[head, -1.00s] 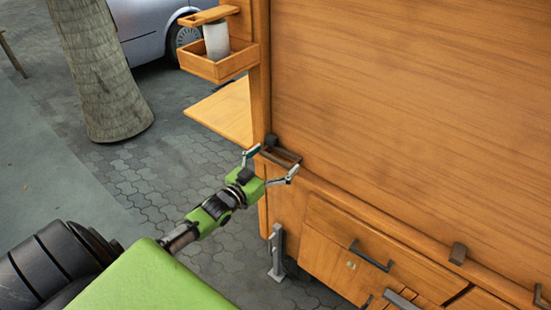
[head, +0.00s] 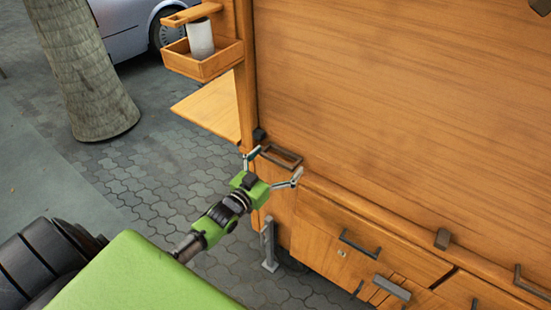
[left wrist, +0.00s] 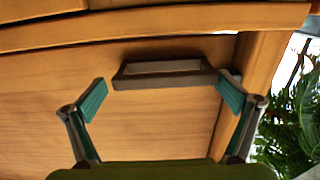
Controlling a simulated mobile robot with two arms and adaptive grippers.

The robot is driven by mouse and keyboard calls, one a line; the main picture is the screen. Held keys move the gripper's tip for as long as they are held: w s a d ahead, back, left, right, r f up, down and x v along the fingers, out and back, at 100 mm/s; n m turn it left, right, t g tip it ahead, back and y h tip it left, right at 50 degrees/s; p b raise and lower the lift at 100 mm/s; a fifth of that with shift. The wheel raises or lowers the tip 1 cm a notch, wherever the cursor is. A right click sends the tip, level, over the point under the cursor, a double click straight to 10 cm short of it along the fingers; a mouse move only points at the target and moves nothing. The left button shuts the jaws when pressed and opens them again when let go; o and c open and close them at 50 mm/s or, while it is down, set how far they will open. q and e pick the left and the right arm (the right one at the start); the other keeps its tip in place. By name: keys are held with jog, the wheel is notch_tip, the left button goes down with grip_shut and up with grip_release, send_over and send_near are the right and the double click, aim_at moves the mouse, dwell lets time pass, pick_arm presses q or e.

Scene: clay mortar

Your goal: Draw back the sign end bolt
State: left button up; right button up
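The bolt shows as a dark loop handle (head: 277,160) on the lower left edge of the large wooden sign panel (head: 400,110). It lies level across the middle of the left wrist view (left wrist: 165,79). My left gripper (head: 275,163) is open, with one finger at each side of the handle. In the left wrist view the gripper (left wrist: 163,88) has its right finger at the handle's right end, seemingly touching it. A gap separates the left finger from the handle. The bolt's tip is not clear. My right gripper is out of view.
A small dark block (head: 259,134) sits by the panel's corner, and another (head: 443,238) on the ledge. Below are drawers with dark handles (head: 360,243) and a metal leg (head: 269,247). A wooden box (head: 205,63) with a white cylinder (head: 200,38) hangs at the upper left.

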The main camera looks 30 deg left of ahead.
pick_arm(q)
jog(key=shift+s, duration=0.1)
jog(key=s, duration=1.1)
jog(key=shift+s+a, duration=0.4)
jog(key=s+d+f+g+y, duration=0.1)
jog(key=s+f+g, duration=0.4)
jog(key=f, duration=1)
jog(key=s+f+g+y, duration=0.1)
jog(key=s+f+g, duration=0.2)
jog(key=s+f, duration=0.75)
jog(key=s+d+f+g, duration=0.4)
jog(key=s+f, duration=0.7)
jog(key=s, duration=0.1)
jog(key=s+d+f+m+g, duration=0.1)
jog(key=s+d+f+g, duration=0.3)
jog(key=s+f, duration=0.7)
jog(key=shift+s+d+g, duration=0.3)
jog(key=shift+s+g, duration=0.2)
jog(key=shift+s, duration=0.45)
jog(key=shift+w, duration=0.1)
